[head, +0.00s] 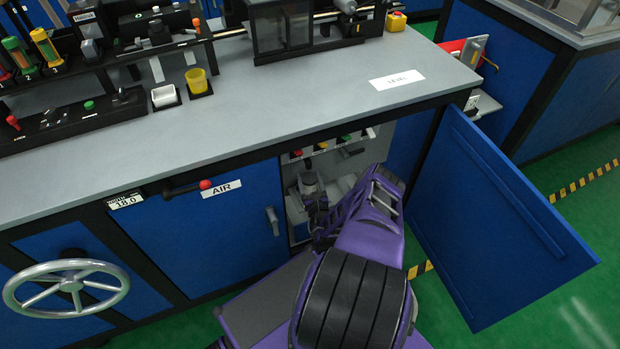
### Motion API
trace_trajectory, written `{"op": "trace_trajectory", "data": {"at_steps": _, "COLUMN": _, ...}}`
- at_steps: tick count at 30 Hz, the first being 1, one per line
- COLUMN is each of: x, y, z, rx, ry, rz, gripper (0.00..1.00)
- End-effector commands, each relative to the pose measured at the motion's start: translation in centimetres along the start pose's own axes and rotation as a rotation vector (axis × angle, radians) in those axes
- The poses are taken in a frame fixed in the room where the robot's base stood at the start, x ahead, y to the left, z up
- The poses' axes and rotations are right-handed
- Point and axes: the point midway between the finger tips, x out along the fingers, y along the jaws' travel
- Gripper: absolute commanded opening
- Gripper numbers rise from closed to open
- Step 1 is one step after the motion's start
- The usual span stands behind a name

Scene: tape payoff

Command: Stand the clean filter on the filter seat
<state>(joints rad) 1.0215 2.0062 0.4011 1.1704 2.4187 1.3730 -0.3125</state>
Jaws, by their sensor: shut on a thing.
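My gripper (319,206) is inside the open cabinet under the bench, partly hidden by my purple arm. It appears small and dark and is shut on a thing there. A grey cylindrical part (308,184), which looks like the clean filter, stands roughly upright right at the gripper. Its lower end is hidden. I cannot make out the filter seat, or whether the cylinder touches anything below it.
The blue cabinet door (500,225) stands wide open at the right. A closed blue door (225,235) marked AIR is at the left. Several coloured knobs (321,146) line the cabinet's upper inside. The grey worktop (250,110) lies above the opening.

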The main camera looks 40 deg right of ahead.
Motion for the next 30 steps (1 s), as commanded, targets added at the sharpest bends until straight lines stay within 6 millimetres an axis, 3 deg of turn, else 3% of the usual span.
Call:
{"op": "trace_trajectory", "data": {"at_steps": 7, "x": 0.01, "y": -0.02, "z": -0.29, "rx": 0.000, "ry": -0.001, "rz": -0.001, "gripper": 0.09}}
{"op": "trace_trajectory", "data": {"at_steps": 8, "x": 0.00, "y": -0.01, "z": -0.34, "rx": 0.001, "ry": 0.000, "rz": 0.000, "gripper": 0.71}}
{"op": "trace_trajectory", "data": {"at_steps": 12, "x": 0.02, "y": -0.02, "z": -0.29, "rx": 0.000, "ry": 0.000, "rz": 0.000, "gripper": 0.96}}
{"op": "trace_trajectory", "data": {"at_steps": 30, "x": -0.15, "y": -0.32, "z": 0.01, "rx": 0.000, "ry": 0.000, "rz": 0.004, "gripper": 0.99}}
